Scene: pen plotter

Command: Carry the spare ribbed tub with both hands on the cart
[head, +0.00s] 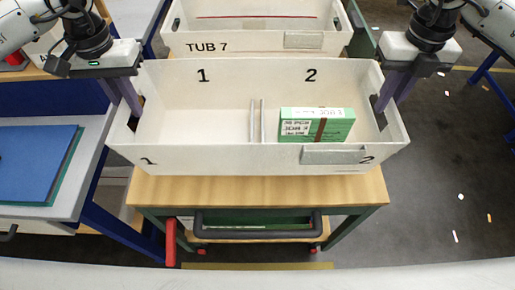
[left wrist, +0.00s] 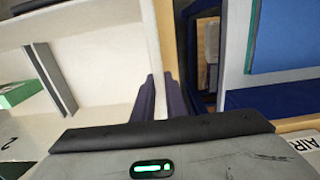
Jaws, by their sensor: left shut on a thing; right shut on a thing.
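The white tub (head: 200,154), marked 1 and 2, is over the wooden top of the cart (head: 260,190); I cannot tell whether it touches. Two upright ribs stand mid-tub. A green box (head: 337,126) lies in compartment 2. My left gripper (head: 131,103) is shut on the tub's left end wall and my right gripper (head: 388,97) on its right end wall. In the left wrist view, the left fingers (left wrist: 157,100) are at the tub's end wall, with the tub interior (left wrist: 100,70) to the left. The fingertips are partly hidden.
A second white tub marked TUB 7 (head: 245,42) stands just behind. A table with a blue sheet (head: 35,162) is close on the left. The cart has a dark handle (head: 258,233) and a red post (head: 171,243) in front. Open floor (head: 455,160) lies right.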

